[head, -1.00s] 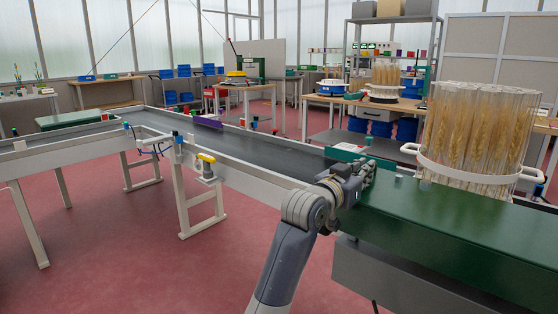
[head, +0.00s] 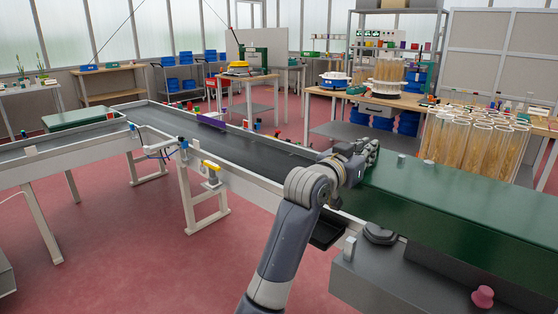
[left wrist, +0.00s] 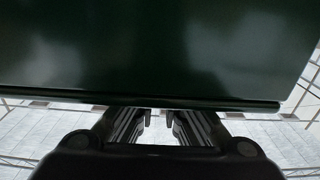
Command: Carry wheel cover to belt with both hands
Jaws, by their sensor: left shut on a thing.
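The wheel cover, seemingly the large dark green slab (head: 450,200), spans the right side of the head view. In the left wrist view its dark, glossy face (left wrist: 150,55) fills the upper part. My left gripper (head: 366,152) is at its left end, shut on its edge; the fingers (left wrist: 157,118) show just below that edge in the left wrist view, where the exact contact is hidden. The dark conveyor belt (head: 240,146) runs from the back left toward my left gripper. My right gripper is not in view.
Wheat ears in clear tubes (head: 468,145) stand behind the cover. A grey machine body (head: 400,280) with a pink knob (head: 482,296) is below it. A purple plate (head: 211,120) stands at the belt's far rail. Open red floor (head: 120,250) lies at the left.

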